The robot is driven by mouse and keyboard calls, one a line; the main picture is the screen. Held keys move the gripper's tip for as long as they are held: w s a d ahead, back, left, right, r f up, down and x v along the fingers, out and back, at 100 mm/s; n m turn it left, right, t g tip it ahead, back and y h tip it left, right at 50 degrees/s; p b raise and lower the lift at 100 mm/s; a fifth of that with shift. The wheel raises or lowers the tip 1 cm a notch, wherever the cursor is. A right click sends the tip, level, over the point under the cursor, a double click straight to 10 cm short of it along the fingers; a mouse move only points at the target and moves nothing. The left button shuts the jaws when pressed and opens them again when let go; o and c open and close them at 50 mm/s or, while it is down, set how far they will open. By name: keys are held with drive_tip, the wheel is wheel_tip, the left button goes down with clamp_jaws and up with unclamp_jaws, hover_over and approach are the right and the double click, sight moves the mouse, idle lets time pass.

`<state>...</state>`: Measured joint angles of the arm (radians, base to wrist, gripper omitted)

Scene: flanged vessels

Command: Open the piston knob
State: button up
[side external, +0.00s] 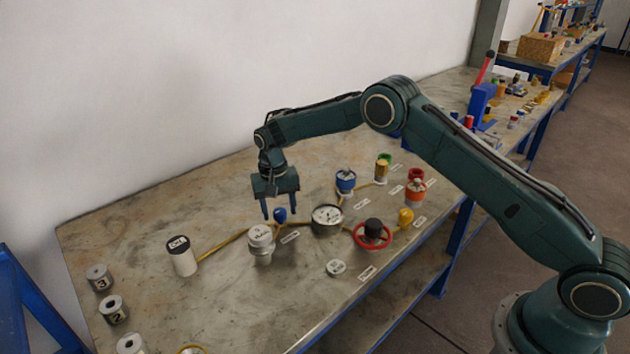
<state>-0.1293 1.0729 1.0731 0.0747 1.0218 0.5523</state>
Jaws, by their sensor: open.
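My gripper (279,211) is open and empty, pointing down over the middle of the table. A small blue knob (280,215) shows between or behind its fingertips; I cannot tell whether they touch it. A white-topped vessel (261,243) stands just in front of the gripper. To its right are a round gauge-like vessel (327,219), a red wheel with a black centre (372,235) and a yellow knob (405,217). Farther back stand a blue-capped vessel (346,181), a green-topped one (382,169) and a red-and-orange one (415,191). The labels are too small to read, so I cannot tell which part is the piston knob.
A white cylinder with a black top (181,256) joins a yellow pipe (222,242) at left. Several numbered cylinders (113,309) stand at the table's left edge. A loose disc (336,268) lies near the front. The table's back left (160,205) is clear.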

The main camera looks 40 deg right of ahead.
sight(277, 212)
drive_tip(key=shift+r, duration=0.15)
wheel_tip(277, 212, up, 14)
drive_tip(key=shift+w+a+f, duration=0.15)
drive_tip(key=shift+a+f, duration=0.05)
drive_tip(key=shift+a, duration=0.1)
idle(0.4)
